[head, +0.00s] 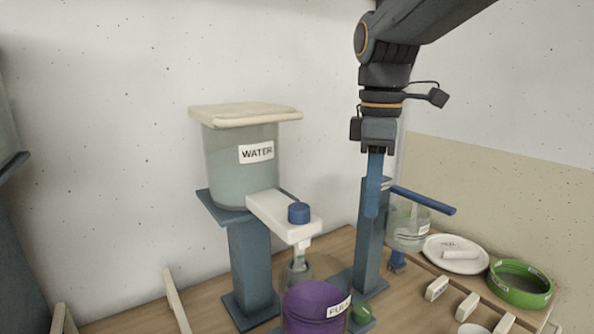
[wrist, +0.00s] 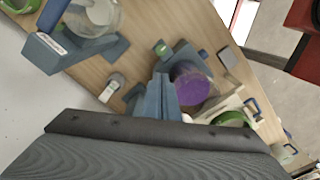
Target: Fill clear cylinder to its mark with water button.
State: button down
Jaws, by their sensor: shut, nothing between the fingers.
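The water tank (head: 228,168) is clear with a cream lid and a WATER label. A white arm (head: 270,215) sticks out from its base, with the round blue water button (head: 299,212) on top and a spout below. A clear vessel, apparently the cylinder (head: 299,272), shows under the spout, partly hidden behind a purple bucket (head: 312,303). Its mark and water level cannot be made out. My gripper (head: 371,214) is shut and empty, pointing down, right of the button and apart from it. Its fingers also show in the wrist view (wrist: 160,82).
A white plate (head: 455,255), a green ring-shaped tub (head: 520,284) and small pale blocks (head: 467,307) lie beyond. The purple bucket crowds the space before the spout.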

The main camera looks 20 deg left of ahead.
jog(key=s+a+r+n+p, duration=0.1)
jog(key=s+a+r+n, duration=0.2)
jog(key=a+r+n, duration=0.6)
notch_tip(320, 180, up, 9)
jog(key=n, duration=0.1)
send_over(298, 206)
jog(key=shift+p, duration=0.35)
notch_tip(298, 206, down, 14)
jog(key=p, duration=0.3)
